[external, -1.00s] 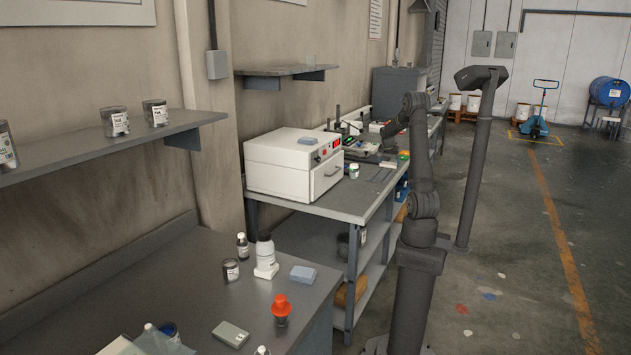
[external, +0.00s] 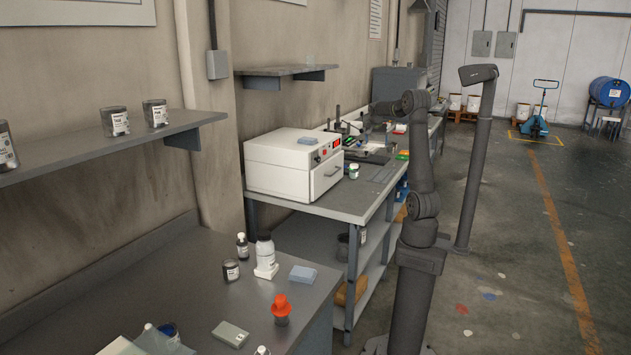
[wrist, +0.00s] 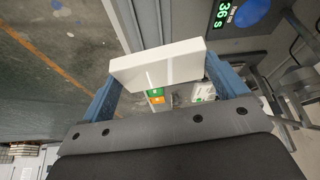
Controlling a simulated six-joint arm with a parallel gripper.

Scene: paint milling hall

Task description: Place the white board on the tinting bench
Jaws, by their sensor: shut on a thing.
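The white board (wrist: 158,64) is a pale flat slab held across the jaws in the wrist view. The blue fingers of my gripper (wrist: 160,72) are shut on its two ends. In the external view my arm reaches over the far part of the grey bench (external: 350,205). The gripper and board are too small and dark there to make out clearly. Which bench is the tinting bench is not marked in these views; a near bench (external: 175,290) stands in the foreground.
A white box-shaped device (external: 280,170) stands on the far bench, with a small jar (external: 353,171) beside it. The near bench holds bottles, an orange-capped container (external: 281,306) and blue-grey blocks. In the wrist view a green-lit display (wrist: 222,14) and an orange-green item (wrist: 155,95) show.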

